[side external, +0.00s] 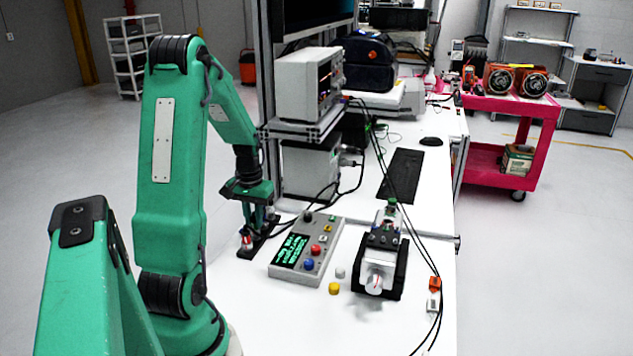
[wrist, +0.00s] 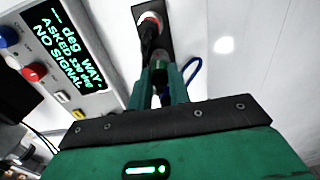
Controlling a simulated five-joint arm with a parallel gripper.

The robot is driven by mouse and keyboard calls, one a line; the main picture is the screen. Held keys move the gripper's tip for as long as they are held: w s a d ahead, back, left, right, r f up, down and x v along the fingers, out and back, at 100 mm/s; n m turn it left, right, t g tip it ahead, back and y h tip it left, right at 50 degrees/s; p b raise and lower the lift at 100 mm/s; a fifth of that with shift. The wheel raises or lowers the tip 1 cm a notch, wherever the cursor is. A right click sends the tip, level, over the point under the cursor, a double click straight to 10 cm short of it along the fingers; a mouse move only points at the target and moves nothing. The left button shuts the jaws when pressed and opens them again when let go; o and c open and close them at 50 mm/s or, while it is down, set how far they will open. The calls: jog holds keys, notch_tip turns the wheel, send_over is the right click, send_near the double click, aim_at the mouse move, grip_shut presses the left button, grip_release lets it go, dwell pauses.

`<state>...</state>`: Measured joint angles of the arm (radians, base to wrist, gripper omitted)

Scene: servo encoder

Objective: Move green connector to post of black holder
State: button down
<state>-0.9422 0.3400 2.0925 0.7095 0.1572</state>
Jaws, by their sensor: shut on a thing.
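My gripper (wrist: 165,88) is shut on the green connector (wrist: 160,66), a small dark green piece between its fingers in the wrist view. A blue cable loop (wrist: 193,72) shows beside the right finger. The black holder (wrist: 143,12) lies just beyond the fingertips, and a white and red post top (wrist: 150,20) shows on it. A dark part lies between connector and post; whether they touch is unclear. In the side view my gripper (side external: 262,213) is low over the holder (side external: 246,254) at the bench's left side, and the connector cannot be made out.
A grey control box (side external: 307,249) with red and blue buttons stands right of the holder; its screen reads "NO SIGNAL". A servo unit in a black cradle (side external: 380,264) stands farther right. White and yellow caps (side external: 334,288) lie between them. Black cables run behind.

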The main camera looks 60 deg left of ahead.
jog(key=shift+f, duration=0.45)
dwell(1.0)
jog(key=c, duration=1.2)
grip_release()
jog(key=shift+c, duration=0.2)
jog(key=shift+r, duration=0.1)
